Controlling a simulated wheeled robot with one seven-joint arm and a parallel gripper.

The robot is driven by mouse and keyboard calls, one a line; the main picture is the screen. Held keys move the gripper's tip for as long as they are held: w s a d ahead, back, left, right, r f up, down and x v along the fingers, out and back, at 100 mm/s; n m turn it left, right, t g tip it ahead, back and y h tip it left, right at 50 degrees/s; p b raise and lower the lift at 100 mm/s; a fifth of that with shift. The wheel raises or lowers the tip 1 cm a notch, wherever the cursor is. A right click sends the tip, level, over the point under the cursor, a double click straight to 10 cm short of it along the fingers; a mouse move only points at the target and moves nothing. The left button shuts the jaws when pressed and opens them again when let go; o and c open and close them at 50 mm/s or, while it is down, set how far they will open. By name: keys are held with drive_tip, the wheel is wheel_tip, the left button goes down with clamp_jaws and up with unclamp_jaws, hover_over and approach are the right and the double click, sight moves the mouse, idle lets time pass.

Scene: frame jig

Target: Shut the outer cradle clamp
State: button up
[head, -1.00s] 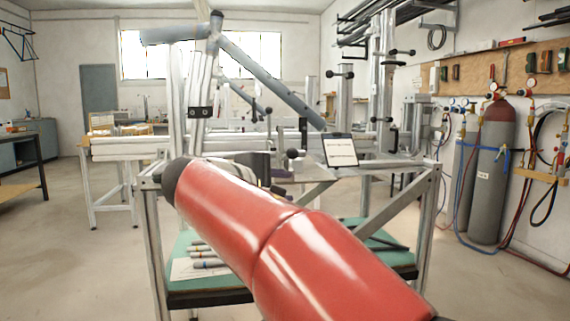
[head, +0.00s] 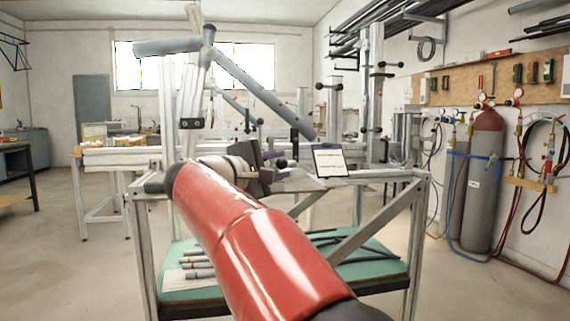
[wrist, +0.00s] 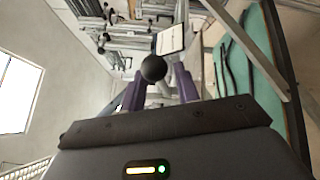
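A black ball knob (wrist: 153,68) shows in the wrist view between the two purple fingers of my gripper (wrist: 157,88), which stand apart on either side of it. I cannot see contact. In the head view my gripper (head: 272,156) is at the jig's near side, beside a dark ball knob (head: 282,162). The knob looks like the end of a clamp lever; the clamp's body is mostly hidden, so I cannot tell how far it is shut. Grey frame tubes (head: 255,80) are held in the jig above, the long one sloping down to the right.
My red arm crosses the jig's front and hides part of it. A tablet (head: 329,161) stands right of the gripper. Jig posts with ball-ended levers (head: 330,110) stand behind. Rods lie on the green lower shelf (head: 205,283). Gas cylinders (head: 480,185) stand at right; the floor at left is clear.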

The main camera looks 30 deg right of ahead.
drive_tip(key=shift+x, duration=1.35)
clamp_jaws()
